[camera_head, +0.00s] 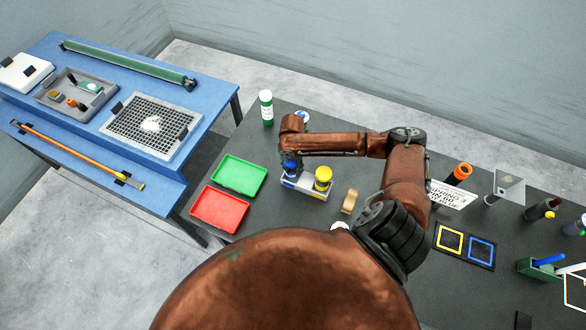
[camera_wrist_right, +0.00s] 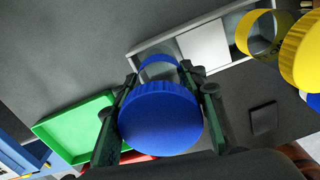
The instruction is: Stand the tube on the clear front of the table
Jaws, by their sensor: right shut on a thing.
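The tube with a blue cap (camera_wrist_right: 160,118) is between the two fingers of my right gripper (camera_wrist_right: 160,85), which is shut on it. In the head view the blue cap (camera_head: 291,168) shows just under the end of my right arm, over the left part of a pale rack (camera_head: 303,190). A blue ring (camera_wrist_right: 158,66) on the rack shows behind the cap in the wrist view. I cannot tell whether the tube's foot is still in the rack. My left gripper is not in view.
A yellow-capped tube (camera_head: 323,174) stands at the rack's right end. Some dark tabletop around the rack is bare.

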